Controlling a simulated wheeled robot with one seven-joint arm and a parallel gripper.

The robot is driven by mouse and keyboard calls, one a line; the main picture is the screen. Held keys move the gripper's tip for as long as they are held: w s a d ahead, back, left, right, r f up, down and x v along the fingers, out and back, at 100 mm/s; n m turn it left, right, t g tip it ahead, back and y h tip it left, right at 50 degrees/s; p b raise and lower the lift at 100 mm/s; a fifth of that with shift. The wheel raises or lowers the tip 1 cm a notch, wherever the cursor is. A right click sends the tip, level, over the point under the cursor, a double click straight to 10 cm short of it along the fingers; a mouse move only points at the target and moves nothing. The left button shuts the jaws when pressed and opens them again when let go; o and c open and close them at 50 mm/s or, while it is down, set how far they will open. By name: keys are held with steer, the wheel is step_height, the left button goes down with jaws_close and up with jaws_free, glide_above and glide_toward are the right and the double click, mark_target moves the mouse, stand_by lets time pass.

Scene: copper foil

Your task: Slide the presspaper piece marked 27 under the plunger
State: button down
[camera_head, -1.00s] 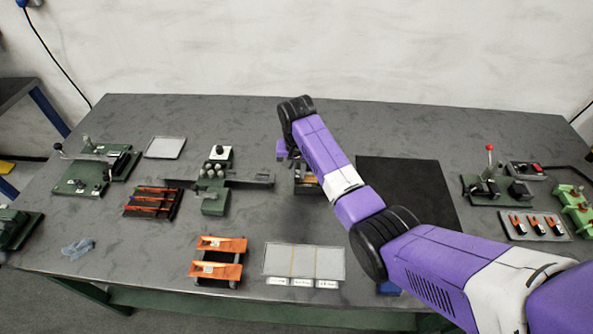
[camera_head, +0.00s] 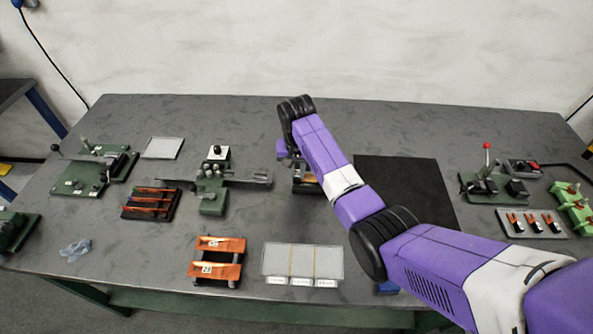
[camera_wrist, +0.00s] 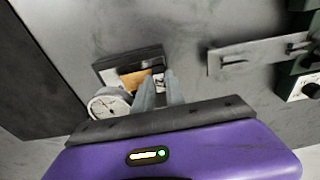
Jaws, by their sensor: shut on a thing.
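My gripper (camera_wrist: 159,83) is shut, its two grey fingers close together over a small dark stand. An orange-brown piece (camera_wrist: 133,82) lies at the fingertips, over that stand; I take it as the presspaper piece, held at its edge. A pale patch shows between the fingertips, but no number can be read. A round white dial gauge (camera_wrist: 109,104) stands beside the fingers. Its plunger is hidden. In the head view my arm covers the gripper and most of the gauge; the orange-brown piece (camera_head: 308,178) shows only partly beside the arm.
Two orange pieces with number labels (camera_head: 221,244) lie on a rack at the front. A green fixture (camera_head: 213,203) with a long grey bar stands left of the gauge. A black mat (camera_head: 410,190) lies to the right. A pale three-part tray (camera_head: 303,262) lies in front.

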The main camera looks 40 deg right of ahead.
steer(key=shift+s+d, duration=0.5)
stand_by(0.9)
steer(key=c, duration=1.7)
jaws_free()
steer(key=shift+d+r, duration=0.1)
steer(key=shift+r, duration=1.45)
steer(key=o, duration=0.5)
steer(key=shift+c, duration=0.2)
steer(key=shift+f, duration=0.1)
